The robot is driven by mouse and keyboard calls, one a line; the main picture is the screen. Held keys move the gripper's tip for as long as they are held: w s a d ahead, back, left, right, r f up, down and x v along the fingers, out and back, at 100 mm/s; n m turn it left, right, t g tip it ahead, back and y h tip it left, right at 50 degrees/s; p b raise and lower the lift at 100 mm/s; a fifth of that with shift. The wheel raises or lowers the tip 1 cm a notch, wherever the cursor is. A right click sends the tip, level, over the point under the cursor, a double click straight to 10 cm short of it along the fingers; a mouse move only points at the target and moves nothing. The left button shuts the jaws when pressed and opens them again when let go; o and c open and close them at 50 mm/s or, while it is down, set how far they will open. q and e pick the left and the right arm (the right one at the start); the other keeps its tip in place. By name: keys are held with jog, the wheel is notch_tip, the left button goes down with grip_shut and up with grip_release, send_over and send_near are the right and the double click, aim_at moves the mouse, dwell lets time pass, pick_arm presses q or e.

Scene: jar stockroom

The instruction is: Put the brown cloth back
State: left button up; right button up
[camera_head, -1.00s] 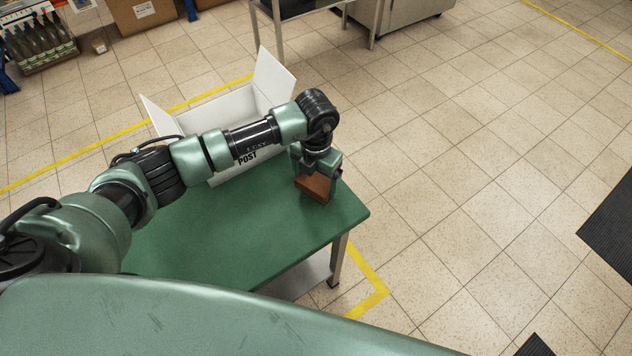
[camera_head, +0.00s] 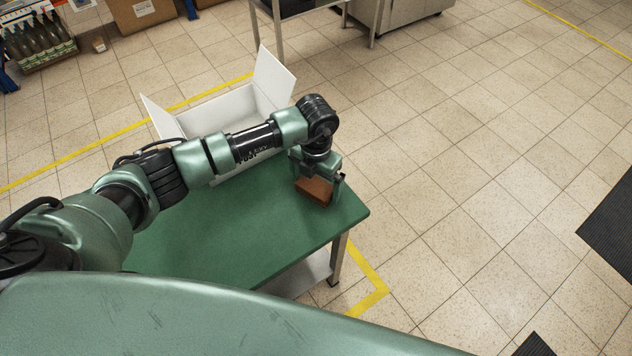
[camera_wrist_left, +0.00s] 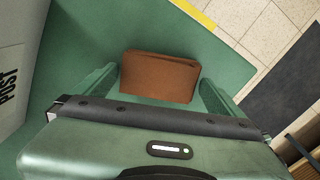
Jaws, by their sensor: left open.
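The brown cloth (camera_head: 314,190) is a folded block lying on the green table (camera_head: 235,240) near its right end. It also shows in the left wrist view (camera_wrist_left: 158,78), lying between and ahead of my left gripper's two fingers. My left gripper (camera_head: 318,183) is open around the cloth and points down at it. In the left wrist view a gap shows at each side between the cloth and the fingers (camera_wrist_left: 160,88). My right gripper is not in view.
A white open box marked POST (camera_head: 237,103) stands at the table's back, behind my left arm. A metal table (camera_head: 300,14) stands farther back. A crate of bottles (camera_head: 40,45) sits at the far left. The floor to the right is mostly clear.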

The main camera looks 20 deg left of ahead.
aim_at(316, 185)
pick_arm(q)
notch_tip(316, 185, up, 12)
jog(key=b, duration=0.1)
jog(key=shift+f+b, duration=0.25)
jog(key=shift+b, duration=0.15)
